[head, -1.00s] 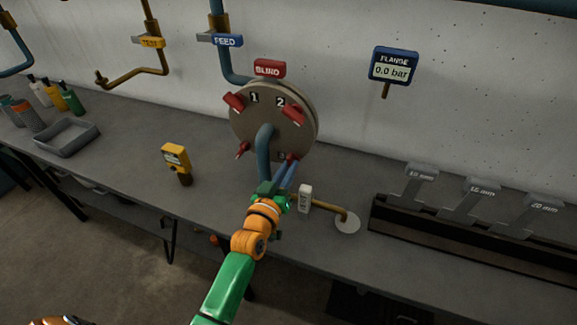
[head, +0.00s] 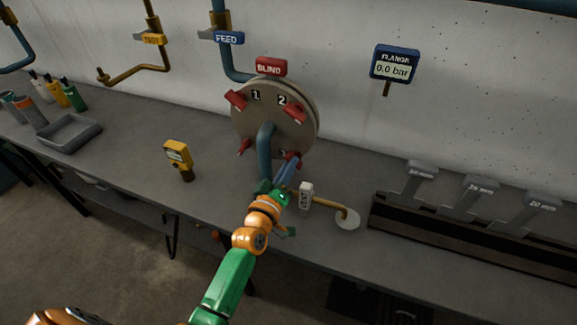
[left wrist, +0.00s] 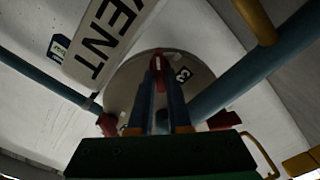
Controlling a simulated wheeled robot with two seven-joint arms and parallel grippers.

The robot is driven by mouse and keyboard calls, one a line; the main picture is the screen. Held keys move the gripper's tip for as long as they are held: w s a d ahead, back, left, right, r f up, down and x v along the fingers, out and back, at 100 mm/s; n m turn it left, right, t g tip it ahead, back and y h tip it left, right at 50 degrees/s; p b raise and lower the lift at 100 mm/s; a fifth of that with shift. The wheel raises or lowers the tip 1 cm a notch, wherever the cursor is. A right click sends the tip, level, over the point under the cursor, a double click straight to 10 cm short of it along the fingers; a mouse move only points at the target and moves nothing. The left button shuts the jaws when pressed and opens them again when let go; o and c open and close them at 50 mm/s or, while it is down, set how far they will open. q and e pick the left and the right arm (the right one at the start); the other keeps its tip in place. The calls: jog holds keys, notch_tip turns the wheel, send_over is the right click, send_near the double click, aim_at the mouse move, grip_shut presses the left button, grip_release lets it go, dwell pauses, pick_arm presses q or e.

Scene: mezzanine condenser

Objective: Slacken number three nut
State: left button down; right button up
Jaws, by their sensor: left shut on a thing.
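The round grey flange (head: 248,125) carries red nuts at its rim, with marks 1 and 2 readable at the top. The number three nut (head: 292,157) is at the lower right and partly hidden by my fingers. In the left wrist view the red nut (left wrist: 156,62) sits between my blue fingertips, beside a "3" label (left wrist: 183,74). My left gripper (head: 290,166) is shut on this nut, reaching it from the front and below. My right gripper is not in view.
A white VENT tag (head: 305,195) and brass pipe (head: 330,205) stand close right of my wrist. A yellow meter (head: 178,154) is to the left. Wrenches (head: 475,190) stand in a rack at right. The FLANGE gauge (head: 394,66) reads 0.0 bar.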

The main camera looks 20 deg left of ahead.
pick_arm(q)
jog(key=c, duration=0.9)
grip_release()
jog(key=shift+o, duration=0.2)
jog(key=s, duration=0.7)
jog(key=shift+a, duration=0.1)
jog(key=shift+f, duration=0.1)
